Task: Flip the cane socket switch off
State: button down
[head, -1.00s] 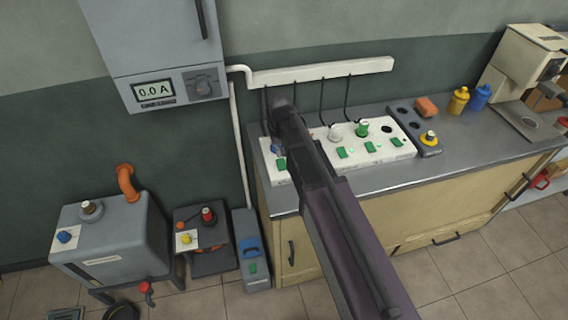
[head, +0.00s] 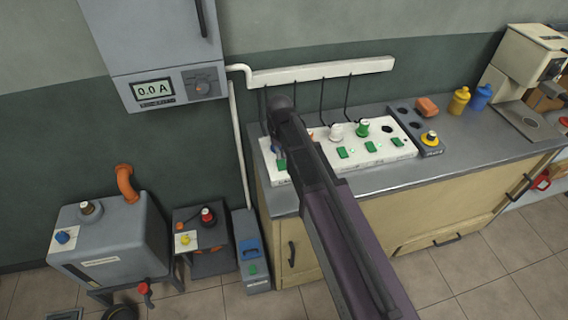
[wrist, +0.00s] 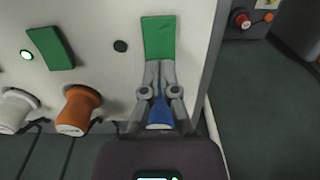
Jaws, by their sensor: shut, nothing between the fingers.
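The white socket panel (head: 375,149) lies on the counter with a row of green switches. In the wrist view my gripper (wrist: 158,64) is shut and empty, its tips at the lower edge of the end green switch (wrist: 158,32); I cannot tell if they touch. A blue plug (wrist: 160,115) shows beneath the fingers. The lamp (wrist: 120,46) beside this switch is dark. The neighbouring green switch (wrist: 50,48) has a lit lamp (wrist: 26,55). No label naming the cane socket is readable. In the head view my arm hides the gripper and part of the panel.
An orange plug (wrist: 80,108) and a white plug (wrist: 15,108) sit beside the blue one. Cords rise to a white wall rail (head: 320,71). A grey tray (head: 418,128) stands right of the panel. The meter (head: 153,90) reads 0.0 A.

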aim_at(282, 160)
jog(key=shift+f+b, duration=0.6)
jog(key=shift+f, duration=0.05)
dwell(0.5)
jog(key=shift+r, duration=0.1)
jog(key=shift+r+p, duration=3.45)
jog(key=shift+p, duration=0.1)
jog(key=shift+s+d, duration=0.15)
jog(key=shift+d, duration=0.1)
jog(key=s+d+m, duration=0.1)
jog(key=s+d, duration=0.5)
jog(key=d, duration=0.3)
jog(key=s+d+m, duration=0.2)
jog(key=s+d, duration=0.5)
jog(key=d, duration=0.3)
jog(key=shift+s+d, duration=0.15)
jog(key=shift+d, duration=0.15)
